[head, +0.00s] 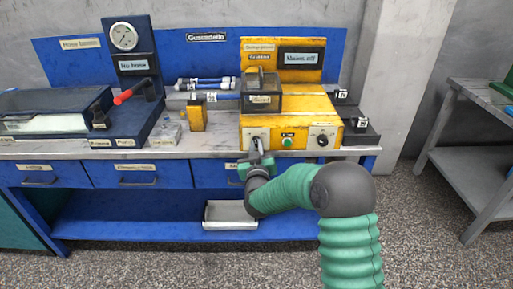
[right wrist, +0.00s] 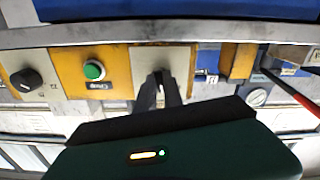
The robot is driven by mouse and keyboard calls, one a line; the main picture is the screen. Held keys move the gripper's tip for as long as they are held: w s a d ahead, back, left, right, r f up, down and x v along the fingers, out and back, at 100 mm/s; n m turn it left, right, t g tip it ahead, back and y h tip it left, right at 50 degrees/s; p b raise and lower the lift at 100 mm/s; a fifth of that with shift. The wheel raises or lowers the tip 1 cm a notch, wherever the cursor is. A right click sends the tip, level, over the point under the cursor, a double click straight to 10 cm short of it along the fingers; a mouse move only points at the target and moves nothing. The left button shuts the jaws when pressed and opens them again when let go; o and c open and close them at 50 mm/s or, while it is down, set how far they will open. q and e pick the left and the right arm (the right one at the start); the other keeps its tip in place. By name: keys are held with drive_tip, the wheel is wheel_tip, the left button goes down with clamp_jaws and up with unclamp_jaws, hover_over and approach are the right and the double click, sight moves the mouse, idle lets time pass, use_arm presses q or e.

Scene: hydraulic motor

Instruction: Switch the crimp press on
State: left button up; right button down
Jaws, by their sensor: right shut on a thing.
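The yellow crimp press (head: 310,108) stands on the bench, right of the middle in the head view. Its front has a metal switch plate (head: 247,133) at the left, a green button (head: 287,142) and a black knob (head: 322,141) at the right. My right gripper (head: 257,154) is at the switch plate, shut on the switch lever there. In the right wrist view the fingers (right wrist: 160,92) meet in front of the metal plate (right wrist: 148,62) and hide most of the lever. My left gripper is not in view.
A dark blue unit with a gauge (head: 124,36) and a red handle (head: 131,92) stands left on the bench. A small yellow block (head: 197,117) and hoses (head: 207,83) lie between. A white tray (head: 230,214) sits on the lower shelf. The floor (head: 425,240) at right is clear.

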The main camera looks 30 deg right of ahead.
drive_tip(key=m+b, duration=0.1)
drive_tip(key=m, duration=0.4)
drive_tip(key=shift+m+b, duration=0.35)
drive_tip(key=shift+m, duration=0.05)
drive_tip(key=m+b, duration=0.2)
drive_tip(key=m, duration=0.3)
drive_tip(key=shift+d+m, duration=0.15)
drive_tip(key=shift+m, duration=0.15)
drive_tip(key=shift+s, duration=0.1)
drive_tip(key=c, duration=1.8)
unclamp_jaws()
drive_tip(key=shift+c, duration=0.2)
drive_tip(key=o, duration=0.4)
drive_tip(key=shift+s+r, duration=0.15)
drive_tip(key=shift+s, duration=0.05)
drive_tip(key=shift+w, duration=0.1)
